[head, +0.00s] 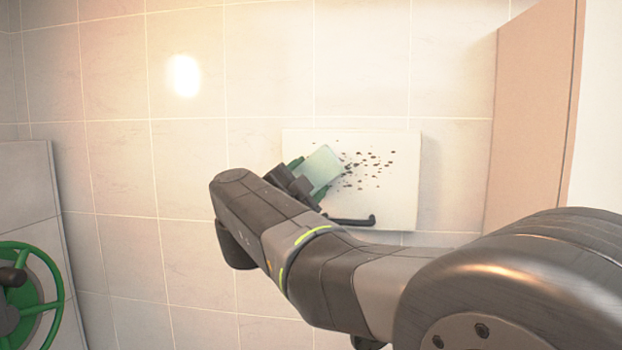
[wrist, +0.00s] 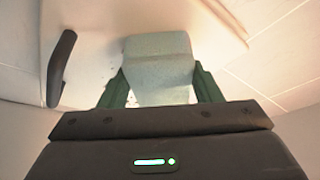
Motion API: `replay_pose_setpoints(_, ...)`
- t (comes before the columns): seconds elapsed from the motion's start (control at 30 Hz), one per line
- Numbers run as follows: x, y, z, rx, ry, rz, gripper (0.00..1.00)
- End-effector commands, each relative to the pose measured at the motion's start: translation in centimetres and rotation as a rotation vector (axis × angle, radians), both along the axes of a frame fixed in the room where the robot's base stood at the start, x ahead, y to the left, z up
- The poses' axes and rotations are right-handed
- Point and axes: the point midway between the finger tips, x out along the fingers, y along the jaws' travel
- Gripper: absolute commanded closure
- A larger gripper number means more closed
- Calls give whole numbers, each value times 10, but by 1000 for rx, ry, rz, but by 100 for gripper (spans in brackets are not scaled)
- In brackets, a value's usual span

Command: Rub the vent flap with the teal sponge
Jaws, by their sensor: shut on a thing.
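The vent flap (head: 395,200) is a white panel on the tiled wall in the head view, with a cluster of dark specks on its upper middle. A dark handle (head: 352,221) sits at its lower edge; the handle also shows at the left of the wrist view (wrist: 61,68). My gripper (head: 305,174) is shut on the pale teal sponge (head: 320,168), in front of the flap's left part, beside the specks. In the wrist view the sponge (wrist: 158,68) sits between the green fingers, its far end over the flap. I cannot tell whether it touches the flap.
A green wheel (head: 28,305) on a grey panel stands at the lower left. A tan upright panel (head: 530,110) stands to the right of the flap. The tiled wall (head: 190,160) left of the flap is bare.

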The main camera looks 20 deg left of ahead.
Motion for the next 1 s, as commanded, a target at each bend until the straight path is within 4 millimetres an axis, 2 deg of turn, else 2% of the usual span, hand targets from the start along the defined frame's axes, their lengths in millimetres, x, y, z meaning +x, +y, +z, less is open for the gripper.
replay_pose_setpoints(0.17, 2, -7, 1, 1, 0, -2, 60)
replay_pose_setpoints(0.43, 9, -29, 1, 0, 0, -2, 60)
replay_pose_setpoints(0.73, 11, -40, 1, -1, -1, -2, 60)
replay_pose_setpoints(1.0, 16, -63, 1, 1, 0, -3, 60)
